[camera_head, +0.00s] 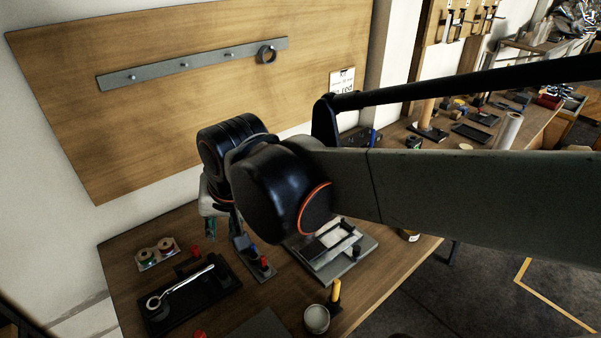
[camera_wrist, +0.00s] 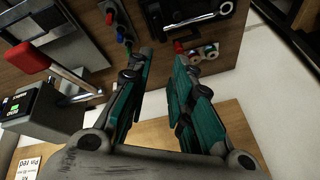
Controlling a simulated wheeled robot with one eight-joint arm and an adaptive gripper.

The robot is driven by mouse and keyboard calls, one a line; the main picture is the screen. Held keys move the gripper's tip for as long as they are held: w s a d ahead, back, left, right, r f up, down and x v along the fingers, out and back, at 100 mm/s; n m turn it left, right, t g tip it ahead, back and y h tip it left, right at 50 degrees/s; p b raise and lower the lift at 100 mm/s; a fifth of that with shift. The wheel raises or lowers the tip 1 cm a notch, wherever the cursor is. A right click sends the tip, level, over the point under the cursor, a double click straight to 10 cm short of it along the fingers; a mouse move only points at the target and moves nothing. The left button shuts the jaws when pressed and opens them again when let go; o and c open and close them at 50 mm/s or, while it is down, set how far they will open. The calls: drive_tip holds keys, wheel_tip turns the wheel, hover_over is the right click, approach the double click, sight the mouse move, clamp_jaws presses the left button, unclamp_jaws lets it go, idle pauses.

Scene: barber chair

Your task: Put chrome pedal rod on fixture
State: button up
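The chrome pedal rod (camera_head: 185,286), a shiny bar with a ring at one end, lies on a black tray (camera_head: 222,293) at the front left of the bench. The rod (camera_wrist: 190,14) shows partly at the top of the wrist view. A grey plate fixture with a black-and-white top (camera_head: 366,246) stands right of the tray, partly hidden by my arm; I cannot tell if it is the task's fixture. My gripper (camera_wrist: 163,56) has teal fingers spread apart, with nothing between them. In the head view, my gripper (camera_head: 221,226) hangs above the bench's back, apart from the rod.
Red, blue and dark knobs on a strip (camera_head: 257,262) stand between tray and plate. Two spools (camera_head: 156,252) sit at the back left. A round cup (camera_head: 316,319) and a yellow-handled tool (camera_head: 335,290) stand at the front. A wooden wall board (camera_head: 200,120) rises behind.

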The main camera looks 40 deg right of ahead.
drive_tip(key=s+d+n+t, duration=0.2)
drive_tip(key=s+n, duration=0.3)
drive_tip(key=s, duration=0.1)
drive_tip(key=shift+d+r+n, duration=0.25)
drive_tip(key=shift+d+n, duration=0.1)
drive_tip(key=shift+n, duration=0.05)
drive_tip(key=shift+s, duration=0.1)
idle(0.8)
